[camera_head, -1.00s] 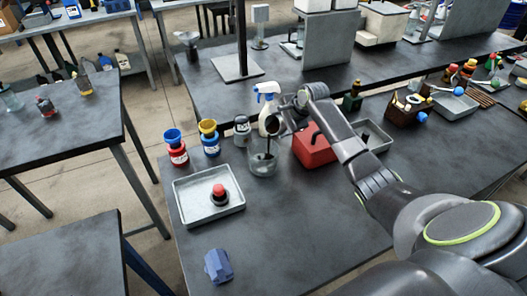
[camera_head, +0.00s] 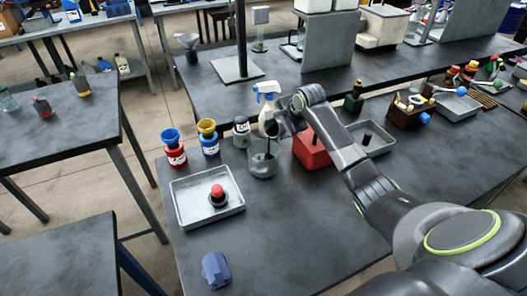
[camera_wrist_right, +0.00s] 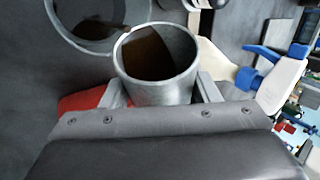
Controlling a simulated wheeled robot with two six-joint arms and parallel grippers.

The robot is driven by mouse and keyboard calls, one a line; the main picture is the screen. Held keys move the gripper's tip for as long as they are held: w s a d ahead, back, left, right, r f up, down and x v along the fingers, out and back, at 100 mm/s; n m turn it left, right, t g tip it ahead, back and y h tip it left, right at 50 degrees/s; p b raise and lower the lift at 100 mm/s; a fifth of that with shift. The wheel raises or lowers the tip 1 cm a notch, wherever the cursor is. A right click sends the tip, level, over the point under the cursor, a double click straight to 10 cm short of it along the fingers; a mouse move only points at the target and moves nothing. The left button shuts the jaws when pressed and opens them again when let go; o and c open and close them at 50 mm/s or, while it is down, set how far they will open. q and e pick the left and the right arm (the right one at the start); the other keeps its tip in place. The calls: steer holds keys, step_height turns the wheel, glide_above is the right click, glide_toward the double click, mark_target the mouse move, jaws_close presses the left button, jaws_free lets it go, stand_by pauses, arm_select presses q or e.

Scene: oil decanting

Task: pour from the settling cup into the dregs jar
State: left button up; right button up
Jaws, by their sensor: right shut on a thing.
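My right gripper (camera_head: 287,114) is shut on the settling cup, a grey metal cup (camera_wrist_right: 183,78), with a finger on each side of it. The cup holds brown liquid and is tilted over the dregs jar, a clear glass jar (camera_head: 262,168) on the bench. A dark streak shows in the jar below the cup's lip. In the right wrist view the jar (camera_wrist_right: 64,38) is at the upper left with dark liquid inside. In the head view the cup is mostly hidden by the gripper. My left gripper is not in view.
A red box (camera_head: 312,152) and a white spray bottle (camera_head: 266,105) stand close to the jar. Red and blue containers (camera_head: 175,150) stand to its left. A grey tray (camera_head: 181,212) holds a red-topped item. A blue object (camera_head: 216,270) lies at the front; bench around it is clear.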

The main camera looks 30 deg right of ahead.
steer(key=shift+a+r, duration=0.1)
steer(key=shift+a, duration=0.1)
steer(key=shift+a+r+h+p, duration=0.1)
steer(key=shift+h+p, duration=0.2)
steer(key=shift+p, duration=0.1)
steer(key=shift+s+a+r+h+p, duration=0.1)
steer(key=shift+a+h+p, duration=0.1)
steer(key=shift+h+p, duration=0.15)
steer(key=shift+a+r+n+t+p, duration=0.15)
steer(key=shift+a+n+t+p, duration=0.15)
steer(key=shift+p, duration=0.15)
steer(key=shift+s+h, duration=0.1)
steer(key=shift+h, duration=0.15)
steer(key=shift+r+p, duration=0.2)
steer(key=shift+p, duration=0.35)
steer(key=shift+a+h, duration=0.1)
steer(key=shift+h, duration=0.3)
